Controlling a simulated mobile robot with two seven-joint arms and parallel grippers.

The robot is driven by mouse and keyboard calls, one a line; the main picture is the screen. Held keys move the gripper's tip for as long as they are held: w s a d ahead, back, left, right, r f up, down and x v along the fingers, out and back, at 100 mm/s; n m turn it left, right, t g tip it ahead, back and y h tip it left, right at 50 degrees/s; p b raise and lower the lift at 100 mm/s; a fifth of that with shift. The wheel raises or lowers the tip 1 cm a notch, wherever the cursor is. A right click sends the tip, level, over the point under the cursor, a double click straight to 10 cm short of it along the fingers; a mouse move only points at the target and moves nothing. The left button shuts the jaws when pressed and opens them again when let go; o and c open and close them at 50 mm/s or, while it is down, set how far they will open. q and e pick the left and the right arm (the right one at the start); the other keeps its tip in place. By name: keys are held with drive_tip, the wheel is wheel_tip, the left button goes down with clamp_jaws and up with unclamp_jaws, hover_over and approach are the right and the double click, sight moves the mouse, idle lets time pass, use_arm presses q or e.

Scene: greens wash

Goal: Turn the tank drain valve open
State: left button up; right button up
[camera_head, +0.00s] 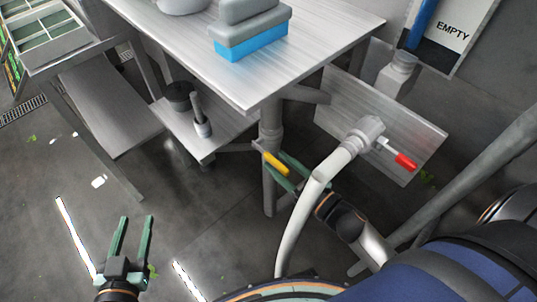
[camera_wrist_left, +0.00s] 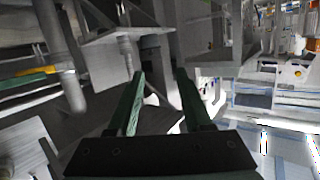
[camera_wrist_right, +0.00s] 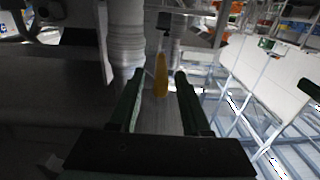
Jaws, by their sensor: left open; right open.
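A yellow lever handle (camera_head: 275,163) is beside the grey vertical pipe under the metal table. My right gripper (camera_head: 284,169) is open at this handle. In the right wrist view the yellow handle (camera_wrist_right: 161,75) lies ahead, between the lines of the two open fingers (camera_wrist_right: 156,88); whether they touch it cannot be told. A red lever (camera_head: 405,161) sticks out from a fitting at the end of a pale curved pipe (camera_head: 310,190), right of my right gripper. I cannot tell which lever is the tank drain valve. My left gripper (camera_head: 132,237) is open and empty above the floor at lower left.
A metal table (camera_head: 330,28) stands above the levers, bearing a blue and grey block (camera_head: 252,38). A metal plate (camera_head: 425,135) is behind the red lever. The floor around my left gripper is mostly clear.

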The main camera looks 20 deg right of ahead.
sight(264, 151)
use_arm(q)
drive_tip(key=shift+w+r+t, duration=0.2)
drive_tip(key=shift+r+t, duration=0.1)
drive_tip(key=shift+r, duration=0.3)
drive_tip(key=shift+w+r+t, duration=0.15)
drive_tip(key=shift+r+t, duration=0.15)
drive_tip(key=shift+r, duration=0.25)
use_arm(e)
drive_tip(key=shift+x, duration=2.1)
clamp_jaws()
use_arm(q)
drive_tip(key=shift+r, duration=0.1)
